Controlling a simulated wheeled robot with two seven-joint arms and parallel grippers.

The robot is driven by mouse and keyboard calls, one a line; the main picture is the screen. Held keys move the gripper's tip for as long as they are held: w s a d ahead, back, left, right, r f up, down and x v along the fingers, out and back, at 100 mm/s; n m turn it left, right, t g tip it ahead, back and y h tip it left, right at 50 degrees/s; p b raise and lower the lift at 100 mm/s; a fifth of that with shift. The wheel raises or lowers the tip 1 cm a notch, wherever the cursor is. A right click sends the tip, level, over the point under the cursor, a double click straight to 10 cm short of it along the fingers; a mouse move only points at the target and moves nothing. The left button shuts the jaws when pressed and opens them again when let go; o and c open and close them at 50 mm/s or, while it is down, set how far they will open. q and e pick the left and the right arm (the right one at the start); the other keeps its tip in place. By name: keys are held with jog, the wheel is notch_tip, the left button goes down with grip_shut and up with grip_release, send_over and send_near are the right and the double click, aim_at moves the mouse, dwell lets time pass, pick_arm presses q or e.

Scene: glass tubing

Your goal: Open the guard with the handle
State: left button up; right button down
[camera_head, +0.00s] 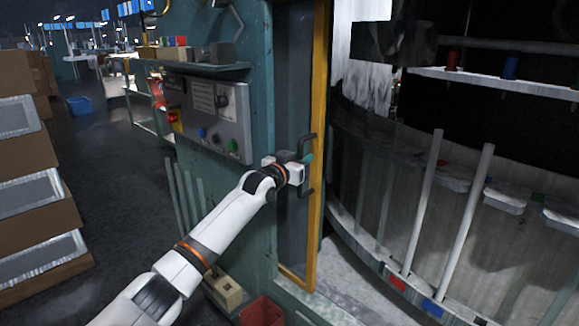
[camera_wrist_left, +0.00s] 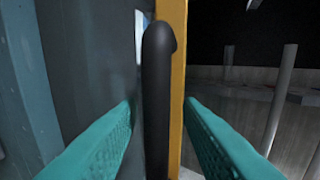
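The guard (camera_head: 318,110) is a tall dark panel with a yellow edge, upright beside the teal machine wall. Its black bar handle (camera_head: 306,191) stands upright on the panel near that edge. My left gripper (camera_head: 304,161) is at the handle's middle, and its wrist hides part of the handle. In the left wrist view the handle (camera_wrist_left: 158,75) rises between my two teal fingers, one on each side. Gaps show between the handle and both fingertips, so the gripper is open around it. The yellow edge (camera_wrist_left: 176,20) is just behind. My right gripper is not in view.
Right of the yellow edge, the machine interior shows, with pale glass tubes (camera_head: 424,200) and a curved wall. A grey control box (camera_head: 213,115) and a shelf (camera_head: 190,66) are on the left. A red bin (camera_head: 262,312) and stacked boxes (camera_head: 25,190) stand lower and farther left.

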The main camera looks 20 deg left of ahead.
pick_arm(q)
jog(key=s+a+b, duration=0.2)
jog(key=s+b, duration=0.2)
jog(key=s, duration=0.7)
jog(key=shift+s, duration=0.2)
